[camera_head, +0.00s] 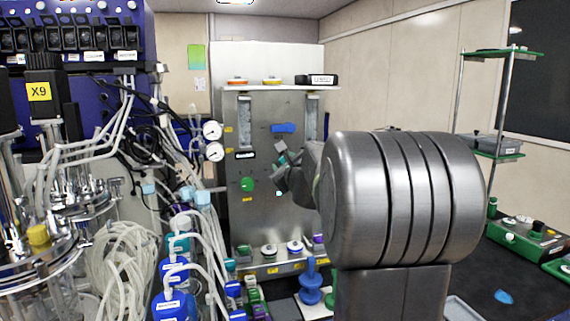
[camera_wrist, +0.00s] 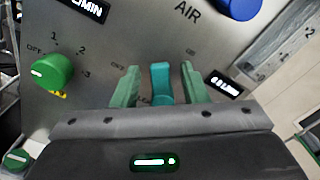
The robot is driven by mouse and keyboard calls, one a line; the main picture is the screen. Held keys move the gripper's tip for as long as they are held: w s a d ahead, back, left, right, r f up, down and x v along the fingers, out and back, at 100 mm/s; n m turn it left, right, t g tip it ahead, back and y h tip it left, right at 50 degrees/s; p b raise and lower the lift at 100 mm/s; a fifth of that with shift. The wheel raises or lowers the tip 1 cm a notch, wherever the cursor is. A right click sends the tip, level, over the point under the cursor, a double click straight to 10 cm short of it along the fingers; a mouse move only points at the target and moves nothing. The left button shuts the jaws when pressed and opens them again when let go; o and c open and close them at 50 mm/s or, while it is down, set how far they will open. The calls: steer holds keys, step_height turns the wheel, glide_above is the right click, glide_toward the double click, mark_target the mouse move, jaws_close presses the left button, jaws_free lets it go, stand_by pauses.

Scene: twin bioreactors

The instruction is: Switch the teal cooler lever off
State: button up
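The teal lever (camera_wrist: 161,83) stands out from the steel panel in the wrist view, between two small printed labels that look like off on the left and on on the right. My gripper (camera_wrist: 160,84) is open, with one pale green finger on each side of the lever. A gap shows between the lever and each finger, so neither finger appears to touch it. The lever's lower end is hidden by my gripper body. In the head view my gripper (camera_head: 283,160) is at the steel panel (camera_head: 262,215), and the lever is too small to make out clearly.
A green knob (camera_wrist: 52,71) with a numbered dial is left of the lever. A blue handle (camera_wrist: 240,7) is up right, beside the word AIR. Tubes and blue-capped bottles (camera_head: 174,303) crowd the left.

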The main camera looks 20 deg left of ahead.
jaws_close()
steer(key=shift+f, duration=0.1)
steer(key=n+b, duration=0.2)
steer(key=n, duration=0.1)
steer(key=f+n+b, duration=0.1)
steer(key=b, duration=0.1)
steer(key=shift+s+a+f, duration=0.1)
steer(key=shift+s+a, duration=0.25)
steer(key=shift+a, duration=0.05)
steer(key=shift+s+a+f+n+b, duration=0.1)
steer(key=shift+f+n+b, duration=0.15)
steer(key=shift+n+b, duration=0.6)
steer(key=shift+w+f+n+b, duration=0.1)
steer(key=shift+f+n+b, duration=0.25)
steer(key=shift+n, duration=1)
steer(key=shift+s+a+f+n+b, duration=0.15)
steer(key=shift+n+b, duration=0.5)
steer(key=shift+n, duration=0.45)
steer(key=shift+d, duration=0.1)
jaws_free()
